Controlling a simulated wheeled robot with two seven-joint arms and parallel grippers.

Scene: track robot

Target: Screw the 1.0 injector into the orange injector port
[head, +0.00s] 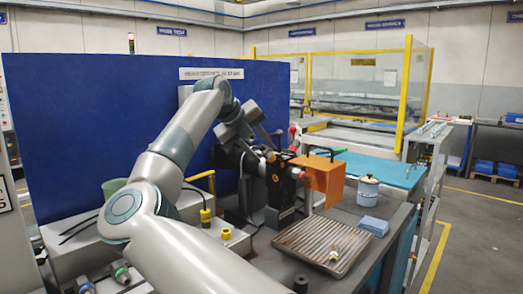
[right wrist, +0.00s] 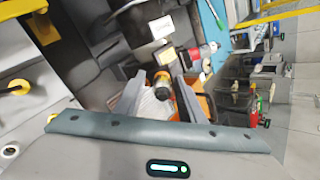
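My right arm reaches up and over the bench in the head view, and its gripper (head: 258,146) is beside a black fixture (head: 280,182) with an orange mark. In the right wrist view, the fingers of the right gripper (right wrist: 160,72) stand apart around a small gold-topped cylinder with a dark band (right wrist: 162,87). Gaps seem to show on both sides of it. I cannot tell whether it is the 1.0 injector. An orange block (head: 325,180) sits right of the black fixture. The port opening is not clear. My left gripper is not in view.
Yellow-topped parts (head: 205,214) are at left. A blue panel (head: 80,130) closes the back.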

